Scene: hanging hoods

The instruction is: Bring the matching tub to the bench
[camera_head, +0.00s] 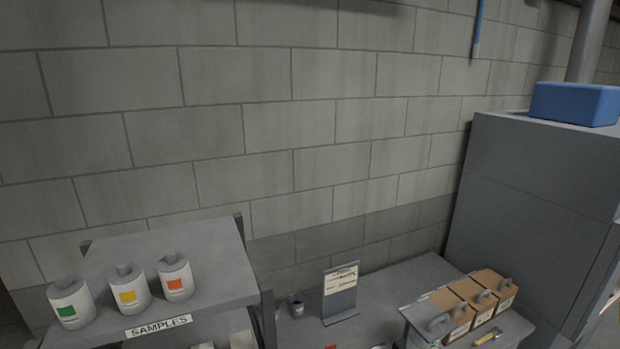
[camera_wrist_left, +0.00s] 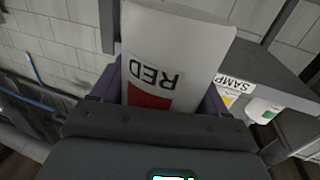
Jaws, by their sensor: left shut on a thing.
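In the left wrist view a white tub (camera_wrist_left: 180,40) marked RED, with a red patch, fills the space between the fingers of my left gripper (camera_wrist_left: 158,92). The gripper is shut on it. Neither gripper shows in the head view. There, the SAMPLES shelf (camera_head: 215,285) carries three white tubs: one with a green label (camera_head: 71,302), one with a yellow label (camera_head: 129,288) and one with an orange-red label (camera_head: 176,278). The grey bench (camera_head: 400,278) stands to the right of the shelf. My right gripper is in neither view.
A card stand (camera_head: 340,291) and a small dark cup (camera_head: 297,305) stand on the bench. Several brown boxes (camera_head: 470,302) sit at its right, beside a tall grey cabinet (camera_head: 545,210) topped by a blue box (camera_head: 575,104). Tubs lower on the shelf are partly cut off.

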